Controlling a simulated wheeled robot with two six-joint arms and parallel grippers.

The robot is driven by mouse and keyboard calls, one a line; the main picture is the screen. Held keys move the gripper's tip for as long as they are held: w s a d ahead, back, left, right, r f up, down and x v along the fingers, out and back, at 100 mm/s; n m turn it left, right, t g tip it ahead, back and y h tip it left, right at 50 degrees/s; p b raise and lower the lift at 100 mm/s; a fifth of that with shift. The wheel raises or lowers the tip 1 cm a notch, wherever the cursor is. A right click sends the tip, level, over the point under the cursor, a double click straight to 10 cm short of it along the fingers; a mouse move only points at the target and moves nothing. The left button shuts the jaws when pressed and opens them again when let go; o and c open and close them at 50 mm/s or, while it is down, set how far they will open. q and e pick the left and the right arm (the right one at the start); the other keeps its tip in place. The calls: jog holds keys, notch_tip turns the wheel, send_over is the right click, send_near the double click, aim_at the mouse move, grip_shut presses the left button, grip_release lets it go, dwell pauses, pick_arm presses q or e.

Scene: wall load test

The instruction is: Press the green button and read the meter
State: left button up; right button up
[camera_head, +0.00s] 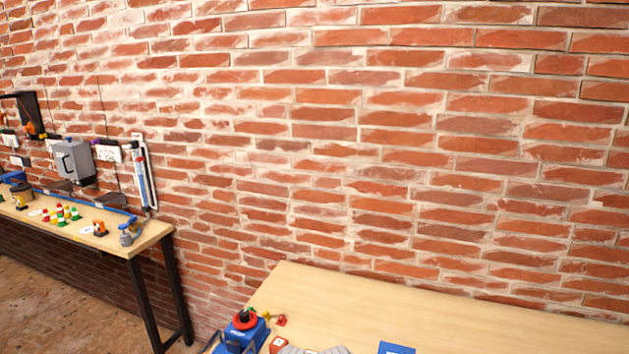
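I cannot make out a green button for certain. Small red, yellow and green pieces (62,215) stand on the left table, too small to identify. A grey box (73,162) with a dark curved mark hangs on the brick wall above that table; I cannot tell whether it is the meter. On the near table, a blue device with a red and black round top (245,320) is cut off by the bottom edge. Neither of my grippers shows in the head view.
The near wooden table (400,306) is mostly bare, with a blue flat item (396,348) and an orange-red block (278,344) at its lower edge. The left table (150,232) holds several small items. A floor gap lies between the tables. The brick wall (400,130) stands behind.

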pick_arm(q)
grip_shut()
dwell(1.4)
